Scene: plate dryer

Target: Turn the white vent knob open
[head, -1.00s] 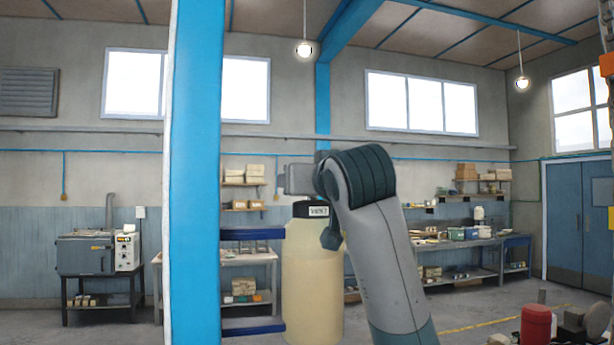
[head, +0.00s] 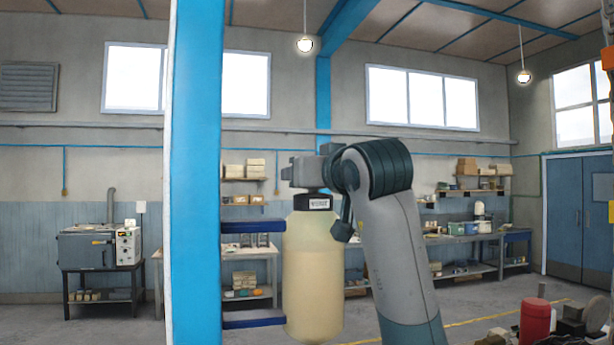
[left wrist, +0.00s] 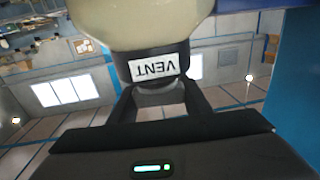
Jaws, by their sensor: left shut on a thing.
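A pale cream tank (head: 314,265) stands upright with a black cap (head: 313,203) on its top. My left gripper (head: 305,186) is above the cap in the head view, and its arm comes up from the lower right. In the left wrist view the picture is upside down. There the black collar with its white VENT label (left wrist: 154,67) fills the upper middle. A pale knob (left wrist: 161,99) shows between the two dark fingers of my left gripper (left wrist: 160,92), which is shut on it. My right gripper is not in view.
A blue post (head: 195,180) stands left of the tank, with blue bars (head: 252,227) reaching from it to the tank. Benches (head: 470,255) and shelves stand along the far wall. A red canister (head: 535,322) is at the lower right.

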